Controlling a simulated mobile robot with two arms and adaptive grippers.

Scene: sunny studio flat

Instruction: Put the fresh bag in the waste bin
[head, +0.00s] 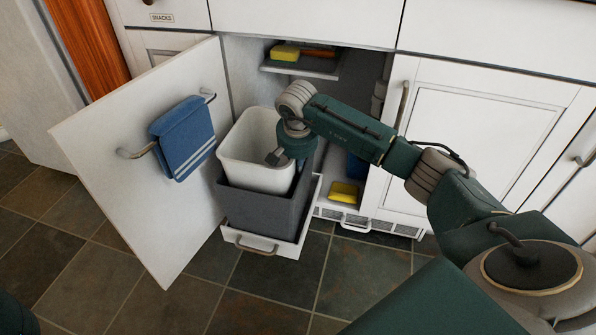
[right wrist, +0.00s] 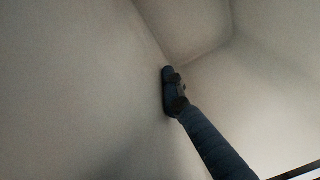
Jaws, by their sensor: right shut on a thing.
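The waste bin (head: 255,207) is a dark grey open-topped box on a pulled-out white drawer in the open cabinet. The fresh bag (head: 243,174) appears as a pale, box-shaped, open liner, its lower part inside the bin and its upper part standing above the bin's rim. My right gripper (head: 274,157) is shut on the bag at its near right rim. In the right wrist view the bag's pale walls (right wrist: 80,80) fill the picture, with a dark finger of my gripper (right wrist: 173,88) against them. My left gripper is out of view.
The open cabinet door (head: 150,225) stands at left with a blue towel (head: 183,138) on its rail. A shelf (head: 300,70) above the bin holds a yellow sponge (head: 285,52). A yellow item (head: 343,193) lies low on the right. The tiled floor in front is clear.

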